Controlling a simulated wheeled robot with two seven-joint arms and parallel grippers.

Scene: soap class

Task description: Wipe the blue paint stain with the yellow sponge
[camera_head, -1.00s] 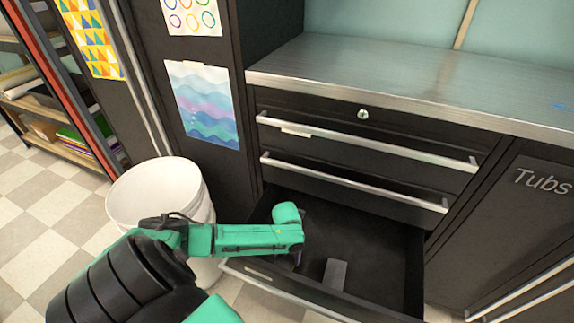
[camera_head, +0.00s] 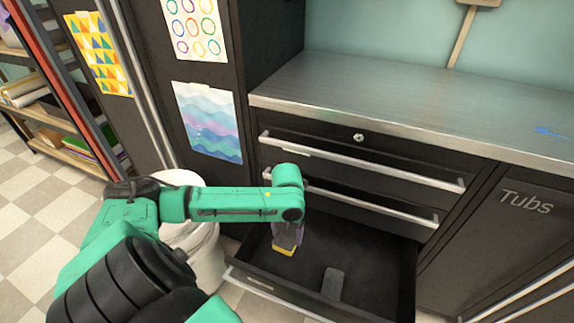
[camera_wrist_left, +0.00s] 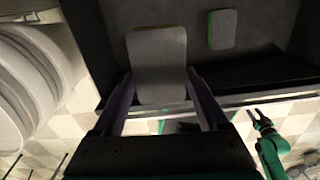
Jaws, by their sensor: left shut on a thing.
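The yellow sponge has a grey face and a yellow side. It shows in the head view (camera_head: 285,250) below my left gripper (camera_head: 287,232), over the open bottom drawer. In the left wrist view the sponge (camera_wrist_left: 157,62) sits between the fingers of my left gripper (camera_wrist_left: 160,98), which is shut on it. Its grey face is towards that camera, with a thin yellow edge. The blue paint stain (camera_head: 552,133) is on the metal countertop (camera_head: 420,98) at the far right. My right gripper (camera_wrist_left: 260,116) shows small in the left wrist view, fingers apart and empty.
The bottom drawer (camera_head: 262,284) is pulled out. A second grey sponge (camera_head: 333,281) lies in it; the wrist view shows its green edge (camera_wrist_left: 209,28). Closed drawers with bar handles (camera_head: 365,160) are above. A white bin (camera_head: 205,258) stands left. The countertop is otherwise clear.

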